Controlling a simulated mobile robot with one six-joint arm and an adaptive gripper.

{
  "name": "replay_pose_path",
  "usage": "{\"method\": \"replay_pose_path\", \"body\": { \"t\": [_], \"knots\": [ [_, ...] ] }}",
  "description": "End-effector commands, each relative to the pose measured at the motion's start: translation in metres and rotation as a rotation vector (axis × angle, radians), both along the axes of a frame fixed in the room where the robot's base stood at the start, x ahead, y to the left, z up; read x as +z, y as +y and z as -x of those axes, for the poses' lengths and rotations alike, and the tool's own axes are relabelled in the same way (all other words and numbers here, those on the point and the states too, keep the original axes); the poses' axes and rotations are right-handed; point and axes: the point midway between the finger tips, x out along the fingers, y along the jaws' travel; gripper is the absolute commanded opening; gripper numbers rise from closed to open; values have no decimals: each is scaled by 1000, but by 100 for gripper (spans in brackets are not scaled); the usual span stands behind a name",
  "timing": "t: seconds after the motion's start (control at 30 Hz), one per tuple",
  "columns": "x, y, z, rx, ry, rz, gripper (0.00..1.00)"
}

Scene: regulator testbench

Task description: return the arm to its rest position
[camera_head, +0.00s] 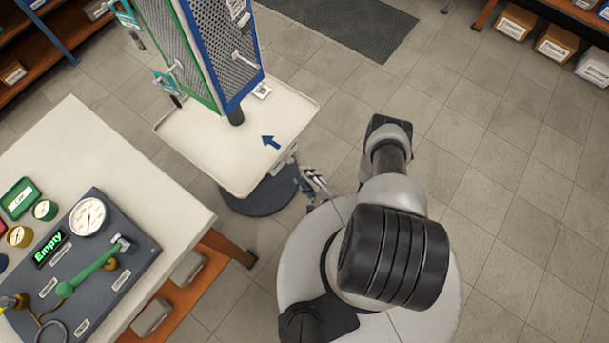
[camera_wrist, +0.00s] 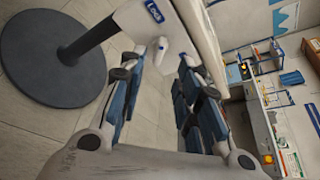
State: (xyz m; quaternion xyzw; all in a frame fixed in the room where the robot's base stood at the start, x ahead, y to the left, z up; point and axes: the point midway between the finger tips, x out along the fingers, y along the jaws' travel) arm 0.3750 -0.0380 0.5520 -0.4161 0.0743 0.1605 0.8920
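My arm (camera_head: 388,160) reaches up from the base at the lower right and folds over it in the head view. My gripper (camera_head: 314,183) shows low beside the right side of the white tray stand (camera_head: 225,177), partly hidden by my arm. In the wrist view, the two blue-and-grey fingers of my gripper (camera_wrist: 160,78) are spread apart with nothing held between them. A small white part (camera_wrist: 160,47) on the stand shows beyond the gap. I cannot tell how far it is from the fingertips.
The stand's round dark base (camera_head: 258,195) is close to my gripper. A table (camera_head: 130,155) with a gauge panel (camera_head: 80,265) is at the left. A perforated tool tower (camera_head: 215,50) rises from the stand. Shelves with boxes (camera_head: 555,45) stand far right. The tiled floor at right is clear.

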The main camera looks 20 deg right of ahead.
Motion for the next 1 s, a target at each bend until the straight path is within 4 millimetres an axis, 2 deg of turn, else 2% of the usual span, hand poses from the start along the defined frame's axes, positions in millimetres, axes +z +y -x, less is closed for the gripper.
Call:
{"method": "replay_pose_path", "body": {
  "t": [0.37,0.47,0.57,0.67,0.7,0.8,0.9,1.0],
  "knots": [
    [1,0,-1,1,-1,-1,31],
    [12,-1,-12,31,-18,-7,31],
    [44,0,-39,112,-60,-26,31],
    [93,8,-72,249,-111,-51,31],
    [115,13,-83,312,-127,-59,31],
    [171,30,-104,472,-156,-73,31],
    [225,49,-113,634,-171,-68,31],
    [275,69,-113,794,-171,-45,31]
  ]
}}
